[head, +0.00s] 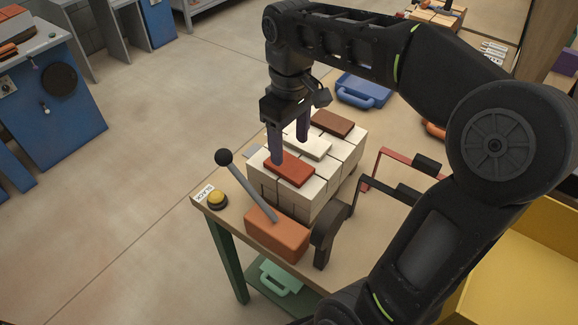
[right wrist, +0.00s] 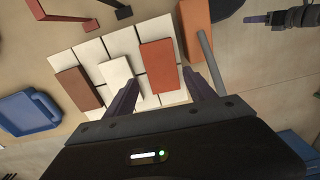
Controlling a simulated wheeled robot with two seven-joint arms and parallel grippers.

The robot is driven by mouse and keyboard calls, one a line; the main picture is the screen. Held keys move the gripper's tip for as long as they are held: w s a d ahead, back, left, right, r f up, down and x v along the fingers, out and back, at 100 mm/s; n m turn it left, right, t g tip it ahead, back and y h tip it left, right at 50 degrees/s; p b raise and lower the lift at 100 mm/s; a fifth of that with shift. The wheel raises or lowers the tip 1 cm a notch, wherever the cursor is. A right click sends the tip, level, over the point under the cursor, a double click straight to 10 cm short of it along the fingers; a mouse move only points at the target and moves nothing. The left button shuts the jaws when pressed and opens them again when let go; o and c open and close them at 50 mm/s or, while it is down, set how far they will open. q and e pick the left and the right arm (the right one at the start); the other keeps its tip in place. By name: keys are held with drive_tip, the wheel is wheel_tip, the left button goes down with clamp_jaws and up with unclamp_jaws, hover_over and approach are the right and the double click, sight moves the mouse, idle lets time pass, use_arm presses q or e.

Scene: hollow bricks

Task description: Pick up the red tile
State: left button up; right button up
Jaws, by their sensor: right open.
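The red tile (head: 290,169) lies flat on top of a block of cream bricks (head: 312,194), at its near left part. My right gripper (head: 291,152) is open and points down over it. In the right wrist view the red tile (right wrist: 158,65) shows between the two spread fingers (right wrist: 160,77), with no visible contact. A white tile (head: 307,146) and a brown tile (head: 332,123) lie farther back on the bricks. A dark gripper (right wrist: 275,18) at the top right of the right wrist view looks like my left one; its jaws are unclear.
An orange box with a black-knobbed lever (head: 277,234) stands in front of the bricks, its lever slanting up near them. A yellow button (head: 217,199) sits at the table corner. A blue case (head: 362,90) lies behind. A red and black frame (head: 385,165) stands right.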

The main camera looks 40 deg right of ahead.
sight(289, 165)
wheel_tip(289, 165, down, 5)
drive_tip(key=shift+a+f+p, duration=0.1)
drive_tip(key=shift+p, duration=0.3)
drive_tip(key=shift+c, duration=0.5)
drive_tip(key=c, duration=1.2)
wheel_tip(289, 165, up, 5)
drive_tip(key=shift+f, duration=0.2)
wheel_tip(289, 165, up, 6)
drive_tip(key=p, duration=0.2)
drive_tip(key=shift+f+p, duration=0.15)
drive_tip(key=shift+p, duration=0.2)
